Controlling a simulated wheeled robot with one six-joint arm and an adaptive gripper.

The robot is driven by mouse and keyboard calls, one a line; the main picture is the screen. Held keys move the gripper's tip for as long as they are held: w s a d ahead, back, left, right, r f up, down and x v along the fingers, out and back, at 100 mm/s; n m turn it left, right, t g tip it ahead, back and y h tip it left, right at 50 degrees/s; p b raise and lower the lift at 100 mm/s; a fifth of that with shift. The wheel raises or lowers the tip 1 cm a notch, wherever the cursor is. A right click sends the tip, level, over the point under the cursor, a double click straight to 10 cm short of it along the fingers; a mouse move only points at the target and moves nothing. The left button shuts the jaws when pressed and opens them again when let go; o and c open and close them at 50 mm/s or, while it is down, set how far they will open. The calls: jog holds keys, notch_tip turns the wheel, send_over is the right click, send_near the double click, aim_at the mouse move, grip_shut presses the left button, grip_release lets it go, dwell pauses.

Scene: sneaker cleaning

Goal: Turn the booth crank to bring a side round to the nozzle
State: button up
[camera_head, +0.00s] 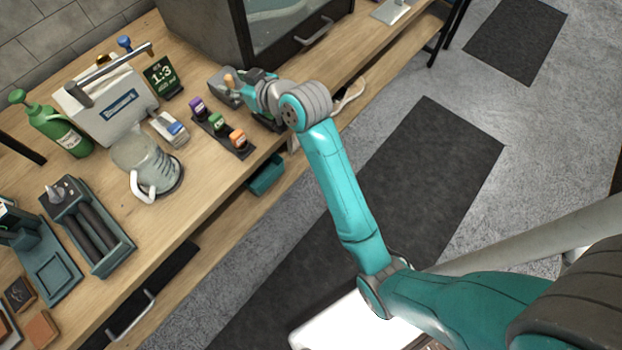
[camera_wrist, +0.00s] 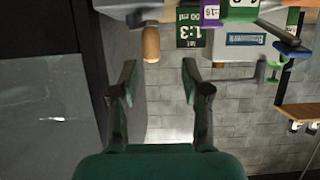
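The booth (camera_head: 200,32) is a dark cabinet with a glass front at the back of the bench. Its dark side with a glass pane (camera_wrist: 45,110) fills the left of the wrist view. A wooden knob (camera_head: 229,80), which looks like the crank's handle, stands by the booth near my gripper (camera_head: 243,88). In the wrist view the knob (camera_wrist: 151,45) lies just beyond my open fingertips (camera_wrist: 160,78), between their lines and nearer the left finger. Nothing shows between the fingers, and the knob looks apart from them. My gripper partly hides the crank in the head view.
A rack of small bottles (camera_head: 220,130) stands close left of my gripper. A 1:3 card (camera_head: 162,77), a white box (camera_head: 110,110), a glass jug (camera_head: 145,165) and a green bottle (camera_head: 60,130) stand further left. The booth's door handle (camera_head: 318,32) sticks out at the front.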

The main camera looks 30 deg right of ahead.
jog(key=s+d+f+m+h, duration=0.1)
jog(key=s+f, duration=0.3)
jog(key=s, duration=0.4)
jog(key=s+d+f+m+h, duration=0.1)
jog(key=s+f, duration=0.3)
jog(key=s, duration=0.4)
jog(key=s+d+f+m+t+h, duration=0.1)
jog(key=s+f, duration=0.3)
jog(key=s, duration=0.4)
jog(key=shift+s+d, duration=0.25)
jog(key=shift+d, duration=0.4)
